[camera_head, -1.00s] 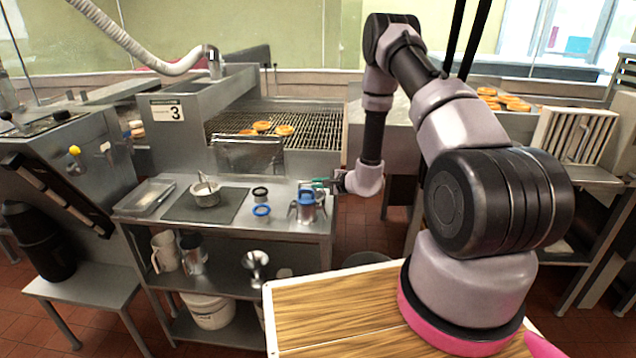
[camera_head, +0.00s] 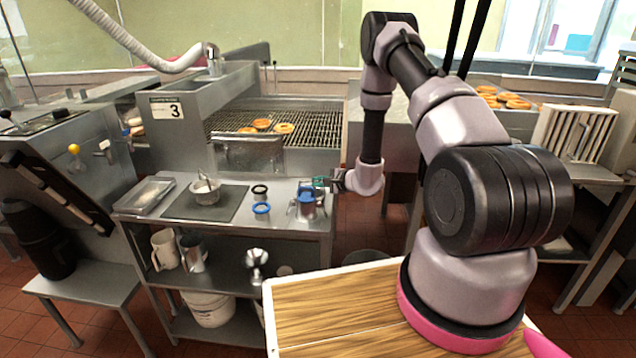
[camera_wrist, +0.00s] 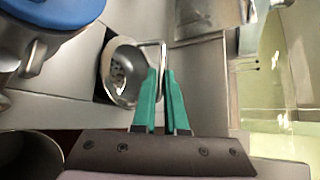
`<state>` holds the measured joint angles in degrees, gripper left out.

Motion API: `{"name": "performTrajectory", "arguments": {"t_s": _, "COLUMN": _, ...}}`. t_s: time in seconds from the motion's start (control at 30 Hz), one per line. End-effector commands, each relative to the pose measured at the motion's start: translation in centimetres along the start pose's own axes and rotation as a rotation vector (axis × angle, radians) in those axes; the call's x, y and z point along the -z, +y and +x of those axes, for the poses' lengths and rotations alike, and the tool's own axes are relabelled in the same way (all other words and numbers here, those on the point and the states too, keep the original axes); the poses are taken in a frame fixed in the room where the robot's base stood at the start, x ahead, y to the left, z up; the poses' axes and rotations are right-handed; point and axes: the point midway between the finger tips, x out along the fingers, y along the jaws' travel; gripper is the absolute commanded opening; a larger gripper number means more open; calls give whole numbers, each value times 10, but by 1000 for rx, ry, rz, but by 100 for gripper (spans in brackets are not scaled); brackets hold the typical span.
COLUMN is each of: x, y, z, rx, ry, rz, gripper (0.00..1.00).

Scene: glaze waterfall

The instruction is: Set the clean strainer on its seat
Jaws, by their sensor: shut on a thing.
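My gripper (camera_wrist: 161,75) shows its two teal fingers close together in the wrist view. They are shut on a thin metal part of what looks like the strainer (camera_wrist: 118,80), a small round metal cup with dark holes inside. In the head view my gripper (camera_head: 320,183) is at the right end of the steel bench, just above a metal vessel with a blue top (camera_head: 306,206). The blue top also shows in the wrist view (camera_wrist: 45,12), up and left of the strainer. The strainer is too small to make out in the head view. I cannot tell which part is its seat.
A dark mat (camera_head: 232,208) holds a metal pot (camera_head: 205,192) with a tool in it. A black ring (camera_head: 260,191) and a blue ring (camera_head: 261,209) lie between mat and vessel. A shallow tray (camera_head: 147,196) is at the left. Jugs and a funnel (camera_head: 256,260) stand below.

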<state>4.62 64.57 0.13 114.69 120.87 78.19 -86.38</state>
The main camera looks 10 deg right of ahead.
Motion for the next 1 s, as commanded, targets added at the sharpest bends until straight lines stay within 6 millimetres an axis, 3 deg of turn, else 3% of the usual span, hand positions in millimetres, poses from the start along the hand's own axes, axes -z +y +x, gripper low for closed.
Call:
{"name": "performTrajectory", "arguments": {"t_s": 0.5, "x": 3, "y": 6, "z": 3, "rx": 1, "ry": 0, "rz": -1, "gripper": 0}}
{"name": "performTrajectory", "arguments": {"t_s": 0.53, "x": 3, "y": 6, "z": 3, "rx": 1, "ry": 0, "rz": -1, "gripper": 22}}
{"name": "performTrajectory", "arguments": {"t_s": 0.6, "x": 3, "y": 6, "z": 3, "rx": 1, "ry": 0, "rz": -1, "gripper": 45}}
{"name": "performTrajectory", "arguments": {"t_s": 1.0, "x": 3, "y": 6, "z": -3, "rx": -1, "ry": 1, "rz": 0, "gripper": 45}}
